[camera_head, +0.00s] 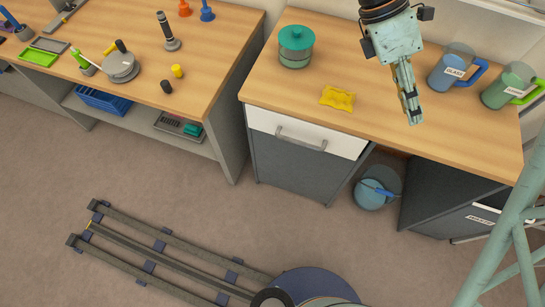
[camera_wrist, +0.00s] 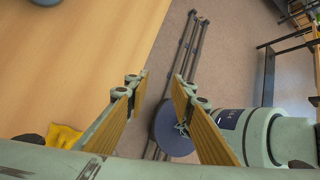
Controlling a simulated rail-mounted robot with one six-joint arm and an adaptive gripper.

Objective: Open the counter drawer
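The counter drawer (camera_head: 272,124) has a white front with a grey bar handle (camera_head: 300,140). It sits just under the wooden counter top (camera_head: 390,125), above a dark grey cabinet front, and it looks closed. My gripper (camera_head: 412,112) hangs over the counter top, to the right of the drawer and above its level, apart from the handle. In the wrist view my gripper (camera_wrist: 158,85) shows two fingers spread apart with nothing between them. The drawer and handle do not show in the wrist view.
A yellow cloth (camera_head: 338,98) and a green lidded pot (camera_head: 296,47) stand on the counter. A mug marked GLASS (camera_head: 453,67) and a green-handled mug (camera_head: 508,86) are at its right. Floor before the drawer is clear.

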